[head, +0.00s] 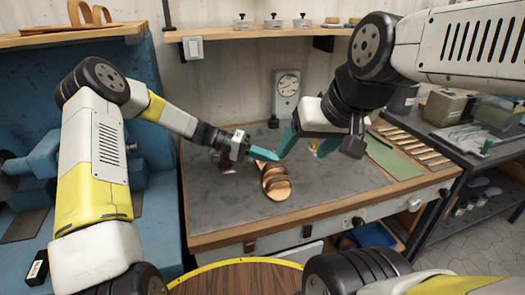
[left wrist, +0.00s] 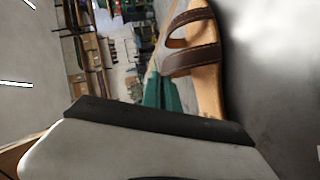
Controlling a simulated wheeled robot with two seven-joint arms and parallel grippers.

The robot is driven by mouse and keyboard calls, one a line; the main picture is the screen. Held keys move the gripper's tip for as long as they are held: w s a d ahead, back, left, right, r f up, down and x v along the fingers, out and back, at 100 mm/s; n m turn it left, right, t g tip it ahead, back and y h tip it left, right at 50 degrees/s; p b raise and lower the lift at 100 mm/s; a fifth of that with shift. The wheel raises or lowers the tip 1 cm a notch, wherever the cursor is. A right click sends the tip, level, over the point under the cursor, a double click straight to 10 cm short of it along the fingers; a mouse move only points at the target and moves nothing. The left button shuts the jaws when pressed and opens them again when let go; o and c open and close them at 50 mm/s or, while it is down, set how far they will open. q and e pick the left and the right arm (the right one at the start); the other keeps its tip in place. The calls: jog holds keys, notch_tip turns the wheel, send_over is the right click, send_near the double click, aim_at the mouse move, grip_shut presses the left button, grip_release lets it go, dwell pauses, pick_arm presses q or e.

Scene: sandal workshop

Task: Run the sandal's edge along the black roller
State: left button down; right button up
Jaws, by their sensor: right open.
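A brown sandal (head: 276,183) with a tan sole and dark straps lies on the grey workbench top. The left wrist view shows its straps and sole (left wrist: 205,85) close up. My left gripper (head: 268,156) is at the sandal's far end, its teal fingers pointing right. In the left wrist view, the teal fingers (left wrist: 163,92) are close together beside the sole; whether the sole is between them is unclear. My right gripper (head: 300,140) is open above the bench, right of and higher than the sandal. I cannot clearly make out the black roller; my left arm covers part of the blue machine (head: 150,70).
A grey dial gauge (head: 286,92) stands at the back of the workbench (head: 225,205). A green mat (head: 393,157) and a row of wooden-handled tools (head: 412,142) lie on the right. A shelf (head: 260,31) hangs above. The bench's front left is clear.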

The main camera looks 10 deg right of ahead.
pick_arm(q)
jog(key=shift+w+d, duration=0.15)
jog(key=shift+d, duration=0.45)
dwell(1.1)
dwell(0.7)
jog(key=shift+w+a+f+h, duration=0.1)
jog(key=shift+w+a+h, duration=0.2)
jog(key=shift+w+a, duration=0.5)
jog(key=shift+w, duration=0.25)
jog(key=shift+w, duration=0.55)
jog(key=shift+w+a, duration=0.2)
jog(key=shift+w, duration=0.2)
dwell(0.3)
jog(key=shift+w+a+m, duration=0.15)
jog(key=shift+w+m, duration=0.15)
jog(key=shift+w, duration=0.05)
jog(key=shift+w+a, duration=0.1)
jog(key=shift+w, duration=0.15)
jog(key=shift+w+a, duration=0.2)
jog(key=shift+w, duration=0.4)
